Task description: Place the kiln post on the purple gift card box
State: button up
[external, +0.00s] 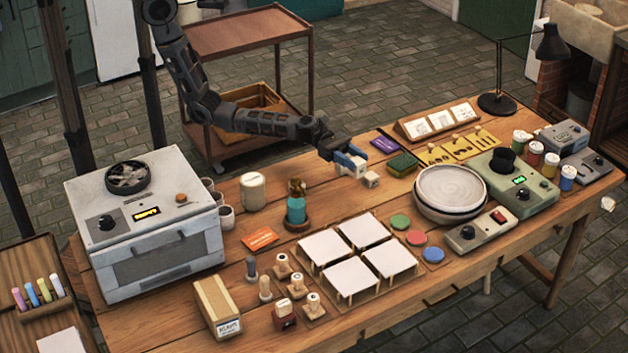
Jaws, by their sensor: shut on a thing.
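My gripper (358,170) reaches in from the back over the table, left of the stacked plates. It is shut on a small pale block at its fingertips, which I take to be the kiln post (371,180). Whether the post touches the table or is just above it is hard to tell. The purple gift card box (383,145) lies flat near the table's back edge, behind and to the right of my gripper. Its top looks clear.
A green sponge (402,164) lies beside the purple box, close to my gripper. Stacked plates (452,187) stand to the right. A card rack (437,122) stands behind. A teal bottle (296,205) and white tiles (362,231) stand in front and to the left.

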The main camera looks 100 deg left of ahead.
jog(key=w+a+r+n+t+y+p, duration=0.15)
jog(key=a+n+y, duration=0.35)
jog(key=a, duration=0.6)
jog(key=n+t+y+b, duration=0.2)
jog(key=y+b, duration=0.3)
jog(key=b, duration=0.2)
send_over(381, 143)
notch_tip(381, 143, down, 6)
jog(key=shift+d+f, duration=0.1)
jog(key=shift+f+b, duration=1.4)
jog(key=shift+f, duration=0.55)
jog(key=shift+f, duration=0.15)
jog(key=o, duration=1.1)
jog(key=shift+o, duration=0.2)
